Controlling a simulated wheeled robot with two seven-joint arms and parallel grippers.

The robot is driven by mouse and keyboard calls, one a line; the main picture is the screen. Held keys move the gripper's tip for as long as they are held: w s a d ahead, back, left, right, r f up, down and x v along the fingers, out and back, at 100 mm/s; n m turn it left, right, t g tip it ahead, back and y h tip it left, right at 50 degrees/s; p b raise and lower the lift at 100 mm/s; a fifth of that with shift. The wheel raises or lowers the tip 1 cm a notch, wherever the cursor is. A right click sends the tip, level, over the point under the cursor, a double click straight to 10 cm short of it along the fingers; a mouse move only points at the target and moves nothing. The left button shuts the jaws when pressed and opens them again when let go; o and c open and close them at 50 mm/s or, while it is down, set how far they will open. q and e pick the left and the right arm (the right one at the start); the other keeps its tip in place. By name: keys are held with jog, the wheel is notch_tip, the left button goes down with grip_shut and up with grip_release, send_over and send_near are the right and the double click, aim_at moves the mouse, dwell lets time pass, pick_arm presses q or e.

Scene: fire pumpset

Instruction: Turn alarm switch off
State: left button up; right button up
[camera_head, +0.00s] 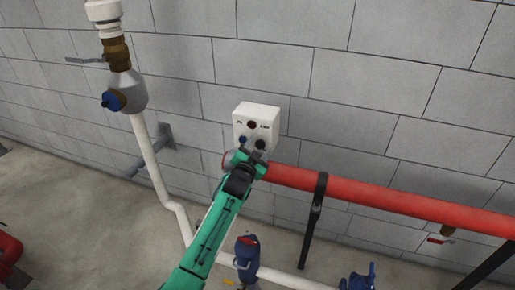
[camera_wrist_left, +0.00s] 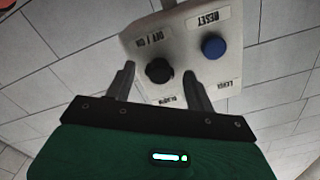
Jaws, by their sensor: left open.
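The white alarm box (camera_head: 269,116) is fixed to the grey block wall. It has a black switch knob (camera_head: 260,144), a blue button (camera_head: 242,140) and a dark red lamp (camera_head: 252,124). In the left wrist view the box appears upside down. The black knob (camera_wrist_left: 159,70) there sits by an "OFF / ON" label, and the blue button (camera_wrist_left: 213,47) by a "RESET" label. My left gripper (camera_head: 256,155) is open just below the box. In the wrist view its fingertips (camera_wrist_left: 159,76) lie on either side of the black knob; I cannot tell whether they touch it.
A red pipe (camera_head: 370,197) runs along the wall to the right, just below the box, on a black support (camera_head: 314,215). A white pipe (camera_head: 150,165) with a brass fitting and blue-handled valve (camera_head: 112,101) stands left. A blue fitting (camera_head: 246,262) is below.

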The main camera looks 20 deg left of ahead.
pick_arm(q)
jog(key=shift+c, duration=0.4)
jog(key=c, duration=0.9)
jog(key=shift+m, duration=0.3)
jog(key=m, duration=0.8)
jog(key=shift+m, duration=0.4)
jog(key=shift+r+m, duration=0.1)
jog(key=shift+m, duration=1.1)
